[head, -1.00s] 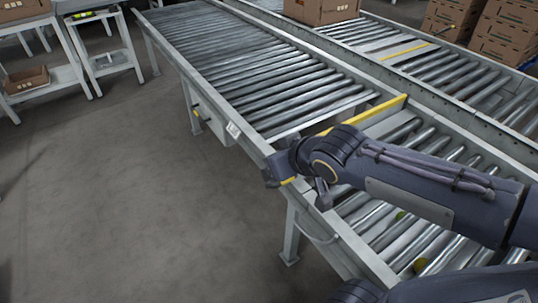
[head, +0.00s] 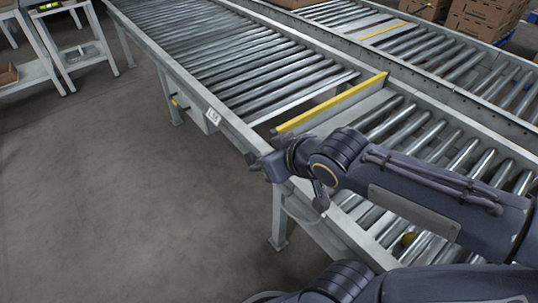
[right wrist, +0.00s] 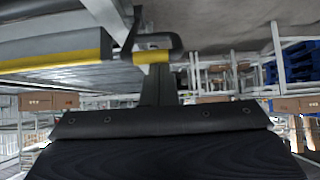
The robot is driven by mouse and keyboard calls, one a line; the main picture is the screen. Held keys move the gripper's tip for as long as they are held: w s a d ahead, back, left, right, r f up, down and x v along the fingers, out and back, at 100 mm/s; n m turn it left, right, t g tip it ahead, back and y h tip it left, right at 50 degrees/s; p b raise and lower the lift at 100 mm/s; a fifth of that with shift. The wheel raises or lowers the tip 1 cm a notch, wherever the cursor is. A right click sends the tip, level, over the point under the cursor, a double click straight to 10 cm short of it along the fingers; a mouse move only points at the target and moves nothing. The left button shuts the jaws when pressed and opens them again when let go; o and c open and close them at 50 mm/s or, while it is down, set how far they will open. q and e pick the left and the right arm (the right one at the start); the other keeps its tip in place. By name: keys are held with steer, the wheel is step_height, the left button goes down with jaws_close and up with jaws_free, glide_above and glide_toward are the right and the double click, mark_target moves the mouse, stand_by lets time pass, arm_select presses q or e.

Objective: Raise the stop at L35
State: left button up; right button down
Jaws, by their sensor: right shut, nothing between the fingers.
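The stop is a grey plate with a yellow front edge (head: 335,103) across the near conveyor lane. Its yellow edge stands above the rollers, with a dark opening in front of it. A white label (head: 212,116) on the side rail seems to read L35. My right gripper (head: 262,165) is at the outer rail, below the stop's near end. It is shut and empty. In the right wrist view, a yellow band (right wrist: 152,57) shows at the fingers, perhaps a lever grip; contact is unclear. The stop's yellow edge also shows there (right wrist: 50,63). My left gripper is out of view.
Another yellow-edged stop (head: 385,32) lies low in the far lane. A yellow-tipped lever (head: 178,102) sits on the rail left of the label. Brown cartons (head: 485,22) are stacked at the back right. A white rack (head: 75,47) stands left. The floor between is clear.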

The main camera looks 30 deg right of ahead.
steer(key=shift+s+f+g, duration=0.4)
steer(key=shift+s+f, duration=0.05)
steer(key=shift+f, duration=0.35)
steer(key=shift+t, duration=0.3)
steer(key=r+p, duration=0.1)
steer(key=w+r, duration=0.1)
steer(key=r, duration=0.1)
steer(key=w+r+p, duration=0.1)
steer(key=r, duration=0.1)
steer(key=shift+w+r+p, duration=0.15)
steer(key=shift+w+p, duration=0.05)
steer(key=shift+p, duration=0.1)
steer(key=s+r+p, duration=0.2)
steer(key=s+p, duration=0.1)
steer(key=s, duration=0.6)
steer(key=shift+d, duration=0.25)
steer(key=s+a+f+m+g+y, duration=0.2)
steer(key=s+a+f+g+y, duration=0.15)
steer(key=a+f, duration=0.2)
step_height(320, 180, up, 33)
steer(key=p, duration=3.2)
steer(key=shift+w+m+g, duration=0.15)
steer(key=shift+m+g, duration=0.15)
steer(key=shift+g, duration=0.05)
